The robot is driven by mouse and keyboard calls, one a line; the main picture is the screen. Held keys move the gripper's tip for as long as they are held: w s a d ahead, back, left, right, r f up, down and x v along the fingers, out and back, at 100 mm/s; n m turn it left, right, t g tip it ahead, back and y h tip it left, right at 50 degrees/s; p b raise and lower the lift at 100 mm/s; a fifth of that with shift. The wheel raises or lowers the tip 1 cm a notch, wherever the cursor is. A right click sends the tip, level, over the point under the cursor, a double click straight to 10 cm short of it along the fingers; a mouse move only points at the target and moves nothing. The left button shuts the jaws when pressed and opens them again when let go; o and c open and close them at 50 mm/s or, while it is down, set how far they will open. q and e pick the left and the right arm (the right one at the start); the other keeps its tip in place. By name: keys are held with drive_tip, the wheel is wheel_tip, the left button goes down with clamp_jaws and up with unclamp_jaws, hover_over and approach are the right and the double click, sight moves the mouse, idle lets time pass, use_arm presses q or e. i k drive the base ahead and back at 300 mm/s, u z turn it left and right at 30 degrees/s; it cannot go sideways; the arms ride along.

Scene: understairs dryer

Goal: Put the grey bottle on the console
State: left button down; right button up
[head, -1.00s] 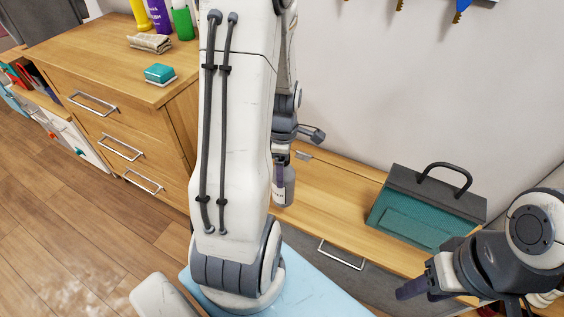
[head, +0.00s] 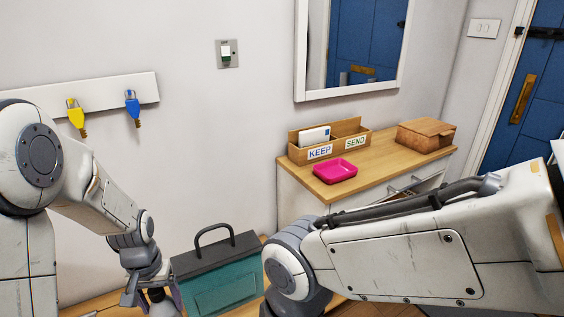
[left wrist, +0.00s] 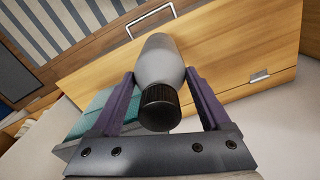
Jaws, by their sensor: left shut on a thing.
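My left gripper (head: 150,295) is at the lower left of the head view, beside the teal box. In the left wrist view its purple fingers (left wrist: 160,100) are shut on the grey bottle (left wrist: 162,55), whose black cap (left wrist: 159,103) points toward the camera. The bottle also shows partly at the bottom of the head view (head: 163,305). The console (head: 377,180), with a wooden top and white front, stands against the wall right of centre, well to the right of the left gripper. My right arm crosses the lower right; its gripper is out of view.
On the console are a wooden KEEP/SEND organiser (head: 298,153), a pink tray (head: 335,171) and a wooden box (head: 425,136). Bare top shows between tray and box. A teal box with a black handle (head: 222,280) stands between gripper and console. A mirror (head: 350,45) hangs above.

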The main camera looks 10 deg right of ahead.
sight(401, 154)
drive_tip(key=z, duration=0.4)
drive_tip(key=k, duration=0.5)
drive_tip(key=z, duration=0.85)
drive_tip(key=i, duration=1.4)
drive_tip(key=z, duration=0.3)
